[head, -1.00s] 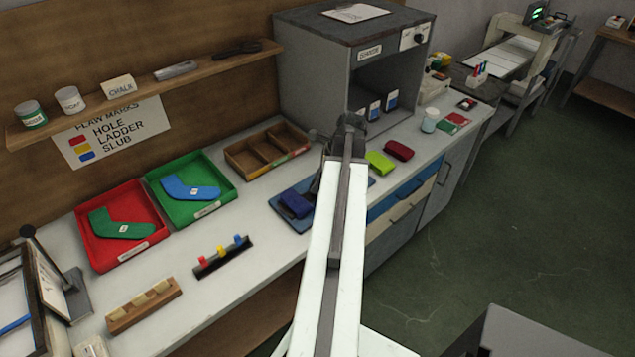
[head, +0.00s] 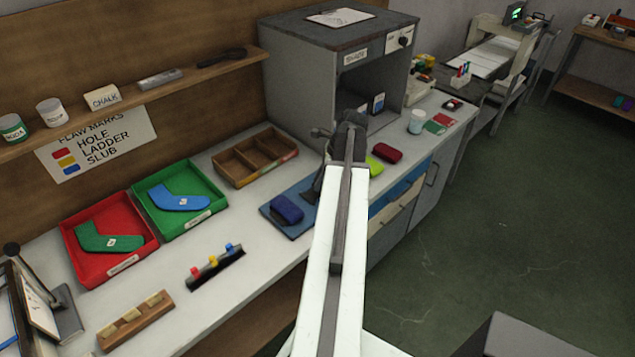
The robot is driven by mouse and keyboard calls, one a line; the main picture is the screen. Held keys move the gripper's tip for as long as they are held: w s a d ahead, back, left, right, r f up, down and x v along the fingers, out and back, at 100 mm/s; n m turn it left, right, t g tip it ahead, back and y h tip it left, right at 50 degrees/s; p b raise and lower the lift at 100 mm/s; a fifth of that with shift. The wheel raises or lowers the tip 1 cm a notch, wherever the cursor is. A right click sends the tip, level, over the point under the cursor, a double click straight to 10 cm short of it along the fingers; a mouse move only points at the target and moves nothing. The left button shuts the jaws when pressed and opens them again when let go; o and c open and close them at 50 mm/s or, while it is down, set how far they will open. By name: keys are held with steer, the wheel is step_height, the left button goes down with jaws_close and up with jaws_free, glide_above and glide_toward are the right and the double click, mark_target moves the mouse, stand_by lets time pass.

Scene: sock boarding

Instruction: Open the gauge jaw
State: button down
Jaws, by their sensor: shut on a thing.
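A blue base plate (head: 272,211) lies on the bench, with a dark blue folded item (head: 287,208) on it. The gauge appears as a dark grey upright shape (head: 316,184) at the plate's right side, mostly hidden by my arm. A small grey knob (head: 319,132) shows above it, just left of my wrist; I cannot tell which part it belongs to. My gripper (head: 330,155) is at the gauge, shut on what seems to be its jaw lever. The fingertips and the contact are largely hidden, and I cannot see how wide the gauge jaw stands.
A grey cabinet (head: 300,75) stands behind my gripper. Left of the plate are a wooden divided tray (head: 233,178), a green tray (head: 226,196), a red tray (head: 72,237) and a peg rack (head: 216,265). Green and red items (head: 388,152) lie to the right.

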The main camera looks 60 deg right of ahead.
steer(key=c, duration=1.1)
jaws_free()
steer(key=shift+s, duration=0.15)
steer(key=shift+r, duration=0.25)
steer(key=p+v, duration=0.7)
